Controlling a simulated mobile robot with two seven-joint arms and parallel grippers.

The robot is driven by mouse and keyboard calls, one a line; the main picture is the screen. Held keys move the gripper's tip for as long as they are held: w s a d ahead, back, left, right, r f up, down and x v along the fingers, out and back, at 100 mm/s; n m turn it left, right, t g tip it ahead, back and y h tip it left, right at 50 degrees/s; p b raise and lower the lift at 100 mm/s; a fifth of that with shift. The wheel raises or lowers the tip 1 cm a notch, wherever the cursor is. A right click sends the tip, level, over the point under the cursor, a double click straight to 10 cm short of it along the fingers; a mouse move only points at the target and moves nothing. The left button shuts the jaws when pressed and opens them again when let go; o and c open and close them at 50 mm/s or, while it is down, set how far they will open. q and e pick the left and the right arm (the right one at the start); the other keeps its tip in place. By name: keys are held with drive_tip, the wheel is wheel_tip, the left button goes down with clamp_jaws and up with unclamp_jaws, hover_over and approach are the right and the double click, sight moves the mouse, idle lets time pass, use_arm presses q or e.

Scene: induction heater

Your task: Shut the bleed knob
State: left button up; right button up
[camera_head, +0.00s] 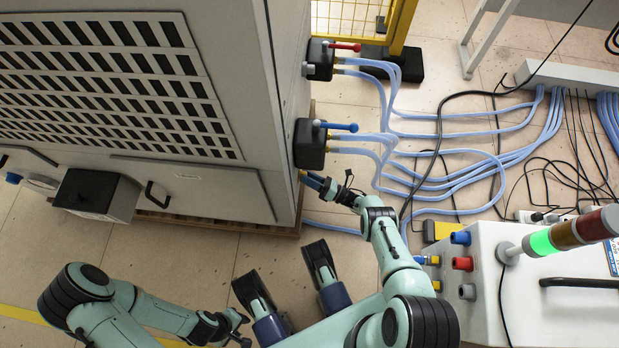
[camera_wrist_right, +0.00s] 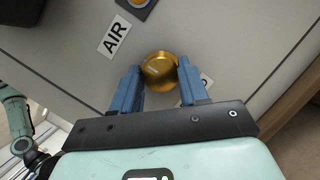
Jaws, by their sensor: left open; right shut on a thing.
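The brass-coloured bleed knob (camera_wrist_right: 160,71) is on the grey cabinet panel in the right wrist view. My right gripper (camera_wrist_right: 158,80) has its blue fingers on either side of the knob and is shut on it. A slot-like pale mark shows on the knob's face. In the head view my right gripper (camera_head: 308,179) is at the lower corner of the grey cabinet (camera_head: 250,190), below a black valve box; the knob is mostly hidden there. My left gripper (camera_head: 240,325) is open and empty, low over the floor, away from the cabinet.
An AIR label (camera_wrist_right: 115,35) is beside the knob; another label is partly hidden by a finger. Black boxes with a red lever (camera_head: 346,46) and a blue lever (camera_head: 340,127) carry pale blue hoses (camera_head: 440,135). A white unit with a signal light (camera_head: 545,242) stands right.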

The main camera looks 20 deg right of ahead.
drive_tip(key=shift+w+a, duration=0.1)
idle(0.3)
drive_tip(key=o, duration=1)
drive_tip(key=shift+o, duration=0.2)
drive_tip(key=v, duration=1.3)
